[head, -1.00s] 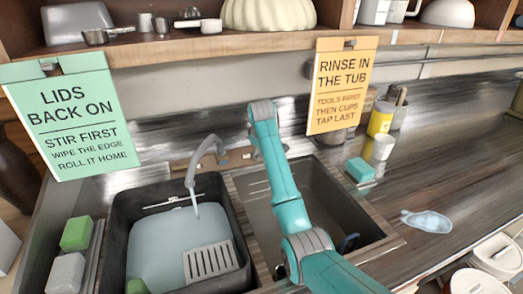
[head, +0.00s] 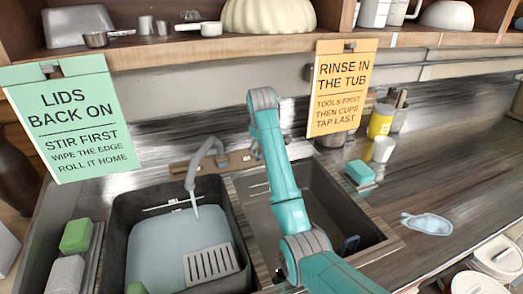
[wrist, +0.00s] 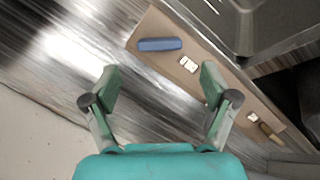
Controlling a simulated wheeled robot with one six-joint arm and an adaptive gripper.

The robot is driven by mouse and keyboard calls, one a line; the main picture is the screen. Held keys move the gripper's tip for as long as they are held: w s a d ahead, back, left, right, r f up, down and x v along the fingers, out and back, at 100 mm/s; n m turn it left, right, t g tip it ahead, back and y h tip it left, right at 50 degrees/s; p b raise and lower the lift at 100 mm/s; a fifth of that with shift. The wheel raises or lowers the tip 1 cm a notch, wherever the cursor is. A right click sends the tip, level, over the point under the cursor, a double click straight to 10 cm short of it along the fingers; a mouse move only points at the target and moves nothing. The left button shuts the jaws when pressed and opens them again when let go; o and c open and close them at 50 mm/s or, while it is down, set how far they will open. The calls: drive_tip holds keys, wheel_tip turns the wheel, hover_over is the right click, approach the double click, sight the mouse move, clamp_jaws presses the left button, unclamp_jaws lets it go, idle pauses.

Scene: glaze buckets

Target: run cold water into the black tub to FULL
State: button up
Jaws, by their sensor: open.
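The black tub (head: 117,240) sits in the left basin and holds pale blue water (head: 160,240) well below its rim. The grey spout (head: 204,146) arches over it, with a thin pale streak below its end reaching towards the water. A wooden strip (head: 238,160) lies behind the basins. In the wrist view the strip (wrist: 215,92) carries a blue bar-shaped handle (wrist: 160,44), a brown handle (wrist: 270,133) and small white labels. My gripper (wrist: 158,72) is open and empty, its fingers apart, beside the strip below the blue handle. In the head view my arm mostly hides the gripper.
A grey slotted piece (head: 211,262) lies at the tub's right side. A green sponge (head: 76,235) is at left, a teal block (head: 360,172) at right. Two signs hang from the shelf (head: 160,50) above.

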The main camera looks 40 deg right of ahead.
drive_tip(key=shift+v, duration=2.7)
idle(5.3)
